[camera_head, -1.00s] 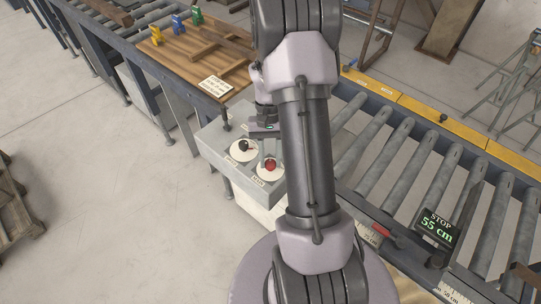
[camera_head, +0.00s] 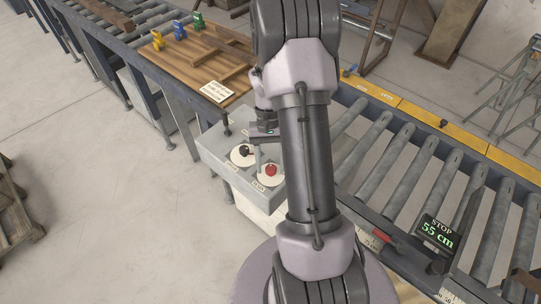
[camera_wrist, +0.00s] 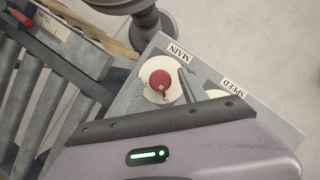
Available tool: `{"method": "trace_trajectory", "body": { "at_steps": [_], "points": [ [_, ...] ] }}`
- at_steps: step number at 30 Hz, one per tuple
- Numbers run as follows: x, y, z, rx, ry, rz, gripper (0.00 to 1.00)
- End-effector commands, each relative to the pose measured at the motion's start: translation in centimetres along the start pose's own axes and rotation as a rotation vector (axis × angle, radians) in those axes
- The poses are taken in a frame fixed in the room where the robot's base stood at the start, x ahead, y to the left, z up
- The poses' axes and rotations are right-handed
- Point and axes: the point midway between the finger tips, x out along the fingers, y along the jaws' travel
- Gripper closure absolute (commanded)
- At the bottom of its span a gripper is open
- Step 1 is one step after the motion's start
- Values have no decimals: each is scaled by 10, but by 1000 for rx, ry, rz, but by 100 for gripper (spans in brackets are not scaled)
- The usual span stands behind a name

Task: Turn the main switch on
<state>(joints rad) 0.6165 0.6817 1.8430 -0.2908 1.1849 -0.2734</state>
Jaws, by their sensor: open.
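The main switch is a red knob (camera_wrist: 160,80) on a white round plate, beside the label MAIN, on a grey control box. It also shows in the head view (camera_head: 271,170), at the box's right part. My gripper (camera_wrist: 163,86) is open, with one finger on each side of the red knob in the wrist view. I cannot tell whether the fingers touch it or how far above the plate they are. In the head view my gripper (camera_head: 266,152) is over the box, partly hidden behind my arm. The knob's pointer setting is too small to read.
A black knob (camera_head: 244,150) on a second white plate sits close to the left; the wrist view shows the label SPEED (camera_wrist: 232,87) there. A wooden board (camera_head: 195,62) lies behind the box.

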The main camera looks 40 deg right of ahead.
Motion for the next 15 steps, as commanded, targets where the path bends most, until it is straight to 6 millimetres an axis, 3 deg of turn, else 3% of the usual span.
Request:
{"method": "trace_trajectory", "body": {
  "at_steps": [5,15],
  "points": [
    [-34,0,0,0,5,0,50],
    [-142,0,0,0,4,0,50]
  ]
}}
